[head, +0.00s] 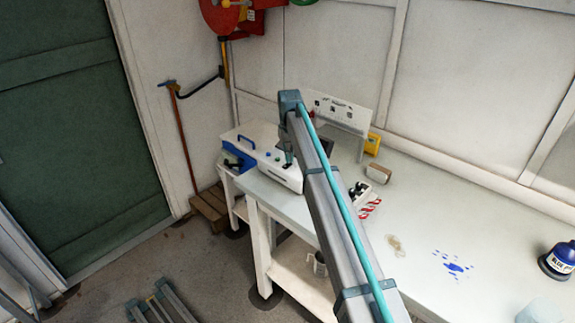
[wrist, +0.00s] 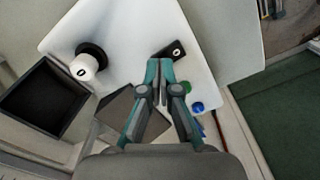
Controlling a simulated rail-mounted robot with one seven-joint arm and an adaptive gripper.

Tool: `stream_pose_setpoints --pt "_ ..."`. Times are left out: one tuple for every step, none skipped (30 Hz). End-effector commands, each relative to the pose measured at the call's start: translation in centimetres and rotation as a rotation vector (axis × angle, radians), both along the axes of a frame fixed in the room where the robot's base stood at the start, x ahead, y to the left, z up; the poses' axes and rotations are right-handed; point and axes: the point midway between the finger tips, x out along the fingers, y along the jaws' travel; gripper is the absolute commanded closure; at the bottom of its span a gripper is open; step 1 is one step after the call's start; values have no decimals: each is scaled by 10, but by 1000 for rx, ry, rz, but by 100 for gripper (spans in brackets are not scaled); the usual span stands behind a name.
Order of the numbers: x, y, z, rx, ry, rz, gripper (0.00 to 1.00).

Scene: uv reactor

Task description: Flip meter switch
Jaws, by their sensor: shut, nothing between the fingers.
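The white device (head: 278,171) stands at the left end of the bench in the head view. In the wrist view its white top panel (wrist: 130,38) carries a small black switch plate (wrist: 176,50), a green button (wrist: 186,87) and a blue button (wrist: 197,107). A white knob on a black base (wrist: 84,66) sits farther left. I cannot tell for certain which is the meter switch. My gripper (wrist: 160,64) is shut and empty. Its tips are just below the black plate in the wrist view and partly overlap it; contact cannot be told. In the head view my gripper (head: 288,160) is small, over the device.
A blue case (head: 237,156) is at the device's left. A white panel stand (head: 340,112), a yellow meter-like box (head: 372,144) and a small cardboard-coloured box (head: 378,173) are behind and right. A blue bottle (head: 560,260) stands far right.

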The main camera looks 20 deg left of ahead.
Motion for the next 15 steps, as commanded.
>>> stream_pose_setpoints --pt "0 0 -1 0 0 0 100" --pt "0 0 -1 0 0 0 100" --pt "0 0 -2 0 0 0 100" --pt "0 0 -2 0 0 0 100" --pt "0 0 -3 0 0 0 100" --pt "0 0 -3 0 0 0 100" --pt "0 0 -4 0 0 0 100" --pt "0 0 -4 0 0 0 100" --pt "0 0 -5 0 0 0 100" --pt "0 0 -5 0 0 0 100" --pt "0 0 -5 0 0 0 100" --pt "0 0 -6 0 0 0 100" --pt "0 0 -6 0 0 0 100" --pt "0 0 -7 0 0 0 100" --pt "0 0 -7 0 0 0 100"
